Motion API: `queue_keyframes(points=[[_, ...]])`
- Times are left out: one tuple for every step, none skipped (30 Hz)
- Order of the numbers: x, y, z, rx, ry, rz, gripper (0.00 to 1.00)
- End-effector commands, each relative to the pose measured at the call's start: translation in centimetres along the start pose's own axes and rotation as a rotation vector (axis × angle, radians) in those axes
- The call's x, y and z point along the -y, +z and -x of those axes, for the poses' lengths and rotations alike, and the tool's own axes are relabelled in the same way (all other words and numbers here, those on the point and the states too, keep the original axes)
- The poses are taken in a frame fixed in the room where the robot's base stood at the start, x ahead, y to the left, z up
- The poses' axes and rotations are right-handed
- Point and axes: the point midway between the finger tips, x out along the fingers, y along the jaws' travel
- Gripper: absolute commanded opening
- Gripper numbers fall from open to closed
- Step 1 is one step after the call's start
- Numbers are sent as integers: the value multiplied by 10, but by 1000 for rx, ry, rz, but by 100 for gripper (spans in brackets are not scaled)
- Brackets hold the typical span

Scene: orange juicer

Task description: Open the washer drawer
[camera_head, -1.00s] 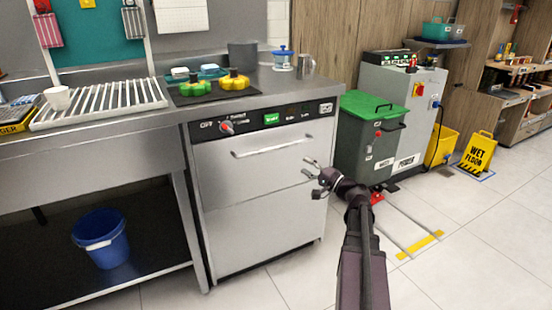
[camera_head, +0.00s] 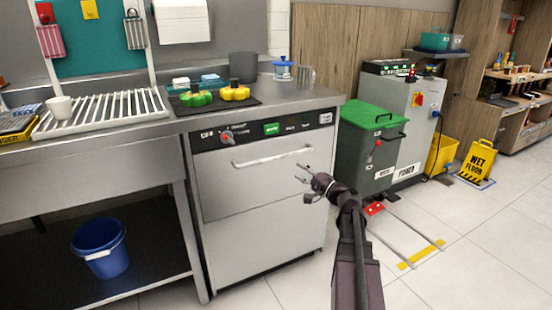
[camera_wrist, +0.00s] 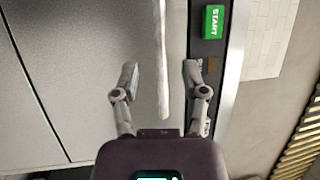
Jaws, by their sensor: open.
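The washer (camera_head: 262,190) is a steel front-loading box under the counter, with a control strip along its top edge. Its drawer front (camera_head: 250,185) looks closed. The long bar handle (camera_head: 272,158) runs across the upper front. My gripper (camera_head: 303,173) is near the handle's right end, in front of the washer. In the wrist view the handle (camera_wrist: 162,60) runs up and down, its end between the two spread fingers of my gripper (camera_wrist: 163,88). The fingers look apart from the bar. The green start button (camera_wrist: 213,22) is just right of them.
A grey bin with a green lid (camera_head: 370,135) stands right of the washer. A blue bucket (camera_head: 100,245) sits under the sink counter at left. A yellow wet floor sign (camera_head: 478,160) stands far right. The tiled floor in front of the washer is clear.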

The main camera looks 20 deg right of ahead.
Motion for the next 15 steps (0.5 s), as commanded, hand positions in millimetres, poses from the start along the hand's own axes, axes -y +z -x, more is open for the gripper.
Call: queue_keyframes(points=[[1, -1, -9, 2, 0, -1, 57], [1, -1, -14, 2, 0, -1, 57], [1, -1, -20, 2, 0, -1, 57], [1, -1, -24, 2, 0, -1, 57], [1, -1, -29, 2, 0, -1, 57], [1, -1, -35, 2, 0, 0, 57], [1, -1, -40, 2, 0, 0, 57], [1, -1, -45, 2, 0, 0, 57], [1, -1, -51, 2, 0, 0, 57], [1, -1, -55, 2, 0, 0, 57], [1, -1, -60, 2, 0, 0, 57], [1, -1, -66, 1, 0, 1, 57], [1, -1, -70, 1, 0, 1, 57], [1, -1, -74, 1, 0, 1, 57], [1, -1, -79, 1, 0, 1, 57]])
